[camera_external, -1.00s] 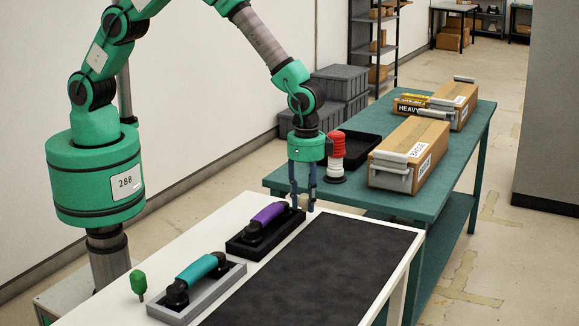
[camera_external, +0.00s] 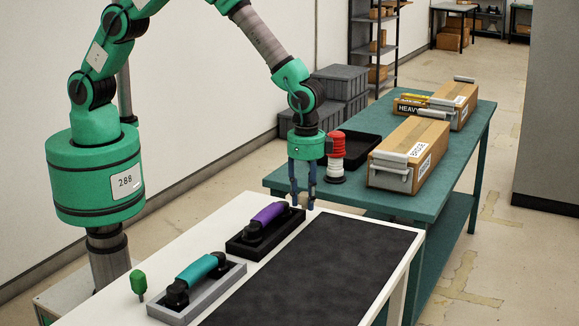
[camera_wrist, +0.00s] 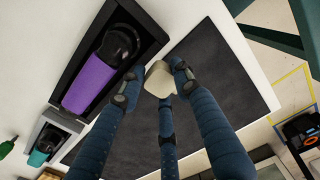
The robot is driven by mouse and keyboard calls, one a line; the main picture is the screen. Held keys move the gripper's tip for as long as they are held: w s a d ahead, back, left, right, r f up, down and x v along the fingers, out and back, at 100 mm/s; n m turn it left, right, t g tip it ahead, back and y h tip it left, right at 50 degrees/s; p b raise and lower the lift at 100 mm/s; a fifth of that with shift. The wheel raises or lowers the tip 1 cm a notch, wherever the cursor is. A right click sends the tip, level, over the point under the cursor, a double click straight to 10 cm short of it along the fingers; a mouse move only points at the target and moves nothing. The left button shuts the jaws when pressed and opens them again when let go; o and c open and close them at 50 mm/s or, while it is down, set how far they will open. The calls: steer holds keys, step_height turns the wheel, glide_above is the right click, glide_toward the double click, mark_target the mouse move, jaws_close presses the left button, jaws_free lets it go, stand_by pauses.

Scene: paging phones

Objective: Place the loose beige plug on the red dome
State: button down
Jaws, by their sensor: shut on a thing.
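The beige plug (camera_wrist: 159,77) is a small pale block between the fingertips in the wrist view. My gripper (camera_wrist: 156,86), with blue fingers, is shut on it. In the external view my gripper (camera_external: 303,205) points down at the far edge of the white table, just right of the purple handset.
A purple handset (camera_external: 267,213) sits in a black cradle and a teal handset (camera_external: 196,270) in a grey one. A green plug (camera_external: 138,282) stands at the front left. A dark mat (camera_external: 320,265) lies clear.

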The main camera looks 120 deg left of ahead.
steer(key=s+a+r+p, duration=0.5)
steer(key=s+a, duration=0.1)
steer(key=a, duration=0.2)
steer(key=s+a+r+m+p, duration=0.1)
steer(key=s+a+r+p, duration=0.4)
steer(key=a, duration=0.4)
steer(key=s+a+r+p, duration=0.6)
steer(key=s+a, duration=0.3)
steer(key=shift+a, duration=0.2)
steer(key=shift+w+r, duration=0.1)
steer(key=p, duration=0.3)
glide_above(336, 133)
steer(key=shift+a+f, duration=0.1)
steer(key=shift+f, duration=0.65)
steer(key=shift+f, duration=0.1)
steer(key=shift+f, duration=1.65)
steer(key=shift+f, duration=0.1)
